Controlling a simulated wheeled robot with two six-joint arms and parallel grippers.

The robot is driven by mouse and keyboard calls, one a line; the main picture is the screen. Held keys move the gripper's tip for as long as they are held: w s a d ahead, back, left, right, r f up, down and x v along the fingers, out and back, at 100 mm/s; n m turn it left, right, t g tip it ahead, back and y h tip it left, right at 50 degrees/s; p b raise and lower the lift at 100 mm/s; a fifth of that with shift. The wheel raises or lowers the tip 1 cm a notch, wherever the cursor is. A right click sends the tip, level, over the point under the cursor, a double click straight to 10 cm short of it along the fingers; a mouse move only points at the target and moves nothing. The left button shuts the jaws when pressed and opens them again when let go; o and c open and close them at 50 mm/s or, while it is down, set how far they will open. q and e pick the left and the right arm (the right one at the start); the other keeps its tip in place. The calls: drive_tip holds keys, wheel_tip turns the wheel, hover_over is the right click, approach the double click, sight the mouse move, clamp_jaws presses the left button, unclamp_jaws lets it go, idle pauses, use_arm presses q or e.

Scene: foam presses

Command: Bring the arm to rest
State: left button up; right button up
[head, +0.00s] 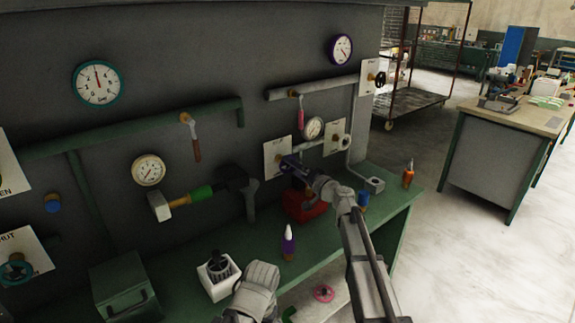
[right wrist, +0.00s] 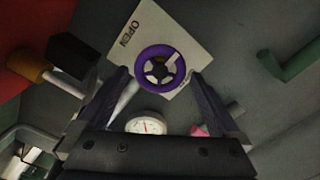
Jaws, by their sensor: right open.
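My right arm reaches up across the bench in the head view. Its gripper (head: 288,164) is in front of a white plate (head: 277,154) on the grey wall. In the right wrist view, the open gripper (right wrist: 165,82) faces a purple handwheel (right wrist: 160,68) on a white plate marked OPEN (right wrist: 190,32). The wheel appears between the two fingers, with nothing seen gripped. I cannot tell how far the fingertips are from it. In the head view the gripper mostly hides the wheel. My left gripper is not in view.
The green bench (head: 195,250) holds a purple bottle (head: 288,243), a white box with a black knob (head: 218,275), a green box (head: 124,287) and a red object (head: 303,207). Pipes, levers and gauges (head: 313,128) line the wall. Open floor lies at right.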

drive_tip(key=shift+s+d, duration=0.3)
drive_tip(key=shift+s, duration=0.1)
drive_tip(key=shift+w, duration=0.1)
drive_tip(key=shift+x, duration=3.9)
drive_tip(key=shift+d, duration=0.1)
